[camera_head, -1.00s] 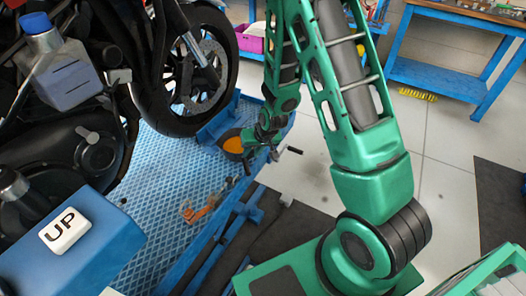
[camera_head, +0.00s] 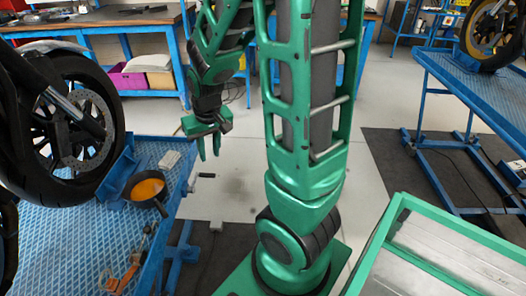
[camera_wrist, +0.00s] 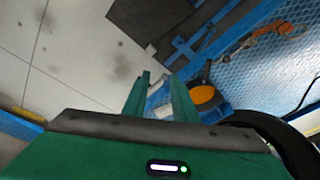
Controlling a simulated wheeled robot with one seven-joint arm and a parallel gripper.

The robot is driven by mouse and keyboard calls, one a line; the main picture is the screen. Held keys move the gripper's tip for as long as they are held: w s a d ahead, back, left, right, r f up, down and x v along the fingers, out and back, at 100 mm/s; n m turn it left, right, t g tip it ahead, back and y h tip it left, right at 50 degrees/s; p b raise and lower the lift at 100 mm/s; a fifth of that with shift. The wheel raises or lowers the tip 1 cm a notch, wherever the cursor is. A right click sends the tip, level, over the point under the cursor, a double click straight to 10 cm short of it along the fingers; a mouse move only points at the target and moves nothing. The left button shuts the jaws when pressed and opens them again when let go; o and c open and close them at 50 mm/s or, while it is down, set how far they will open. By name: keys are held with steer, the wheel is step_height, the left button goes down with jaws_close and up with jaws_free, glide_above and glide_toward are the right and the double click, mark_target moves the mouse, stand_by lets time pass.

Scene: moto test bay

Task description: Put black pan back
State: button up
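The black pan (camera_head: 150,205), with orange liquid inside, sits on the blue motorcycle lift platform (camera_head: 75,240), near its right edge by the front wheel. In the wrist view the pan (camera_wrist: 221,104) shows right of my fingers, with part of its rim visible. My gripper (camera_head: 209,150) hangs to the right of the pan and higher in the picture, apart from it. The wrist view shows my two fingers (camera_wrist: 158,76) spaced apart with floor visible between them, so the gripper is open and empty.
A motorcycle wheel (camera_head: 25,165) stands left of the pan. An orange strap (camera_head: 122,275) lies on the lift. A blue workbench (camera_head: 125,20) with a pink bin (camera_head: 128,80) is behind. Another blue lift (camera_head: 470,95) stands right.

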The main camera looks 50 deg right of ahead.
steer(key=s+r+m+g, duration=0.1)
steer(key=s+r, duration=0.4)
steer(key=s, duration=0.5)
steer(key=s+d+r+m+g, duration=0.1)
steer(key=s+r, duration=0.3)
steer(key=s, duration=0.6)
steer(key=shift+s+d+r+m+y, duration=0.3)
steer(key=shift+r+y, duration=0.1)
